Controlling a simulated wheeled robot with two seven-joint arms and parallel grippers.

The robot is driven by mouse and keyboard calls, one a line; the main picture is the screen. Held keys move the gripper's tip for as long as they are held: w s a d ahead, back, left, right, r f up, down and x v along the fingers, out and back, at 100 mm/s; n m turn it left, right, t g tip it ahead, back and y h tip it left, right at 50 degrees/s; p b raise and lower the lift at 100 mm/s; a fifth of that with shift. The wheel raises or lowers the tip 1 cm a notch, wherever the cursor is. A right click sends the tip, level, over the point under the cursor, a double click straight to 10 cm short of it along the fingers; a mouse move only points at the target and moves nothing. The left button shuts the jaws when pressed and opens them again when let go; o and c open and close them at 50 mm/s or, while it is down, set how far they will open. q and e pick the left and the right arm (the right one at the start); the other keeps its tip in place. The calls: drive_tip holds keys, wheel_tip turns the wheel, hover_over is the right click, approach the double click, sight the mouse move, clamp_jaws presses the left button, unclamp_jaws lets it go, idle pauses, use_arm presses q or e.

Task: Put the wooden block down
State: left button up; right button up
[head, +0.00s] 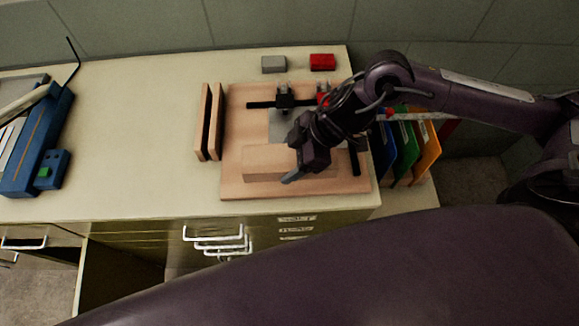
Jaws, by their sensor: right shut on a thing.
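The wooden block (262,160) is a long pale bar at the front of a wooden board (232,120) on the counter. My right gripper (305,170) reaches in from the right and is shut on the block near its middle, with one fingertip showing on the near face. The gripper covers part of the block. Whether the block touches the board or hangs just above it, I cannot tell. My left gripper is not in view.
Dark clamp bars and a grey plate (281,125) lie on the board behind the block. A slotted wooden piece (209,122) stands left of it. Grey (273,64) and red (322,62) blocks sit behind, coloured folders (405,150) right. A blue machine (40,145) is far left; the counter between is clear.

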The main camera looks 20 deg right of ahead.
drive_tip(key=shift+f, duration=2.75)
drive_tip(key=shift+f, duration=0.15)
drive_tip(key=o, duration=1.2)
